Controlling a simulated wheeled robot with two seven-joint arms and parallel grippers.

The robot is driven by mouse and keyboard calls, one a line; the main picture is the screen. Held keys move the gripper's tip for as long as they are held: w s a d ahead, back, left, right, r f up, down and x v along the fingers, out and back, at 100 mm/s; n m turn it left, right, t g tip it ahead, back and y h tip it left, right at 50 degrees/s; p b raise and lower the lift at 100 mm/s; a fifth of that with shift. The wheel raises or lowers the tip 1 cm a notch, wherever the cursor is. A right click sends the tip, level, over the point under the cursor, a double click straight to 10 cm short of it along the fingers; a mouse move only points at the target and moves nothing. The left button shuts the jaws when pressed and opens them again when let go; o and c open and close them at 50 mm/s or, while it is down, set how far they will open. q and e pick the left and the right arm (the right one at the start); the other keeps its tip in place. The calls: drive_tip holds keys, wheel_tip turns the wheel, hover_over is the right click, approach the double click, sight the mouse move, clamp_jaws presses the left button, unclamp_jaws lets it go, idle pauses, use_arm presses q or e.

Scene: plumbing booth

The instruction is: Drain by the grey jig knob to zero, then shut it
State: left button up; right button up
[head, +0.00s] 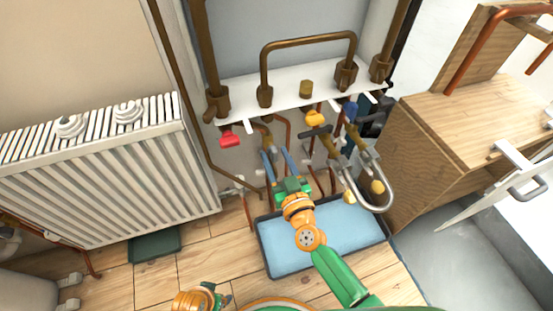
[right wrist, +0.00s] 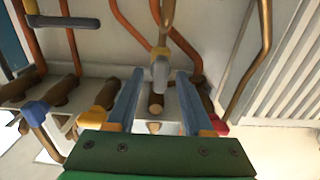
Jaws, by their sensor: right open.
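My right gripper (head: 275,153) is open, its two blue fingers pointing at the pipework under the white shelf. In the right wrist view its fingers (right wrist: 158,76) stand apart, with a small grey knob (right wrist: 160,71) on a brass fitting showing between the tips. I cannot tell whether either finger touches the knob. In the head view the knob is hard to make out near the fingertips. My left gripper (head: 218,298) is at the bottom edge, partly cut off, and its jaws are unclear. No gauge reading can be made out.
A red handle (head: 229,139), a yellow handle (head: 315,119) and a blue handle (head: 350,111) sit under the white shelf (head: 285,97). A looped silver hose (head: 390,194) hangs right of my gripper. A blue tray (head: 345,222) lies below. A radiator (head: 95,170) stands left, a wooden cabinet (head: 460,120) right.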

clamp_jaws()
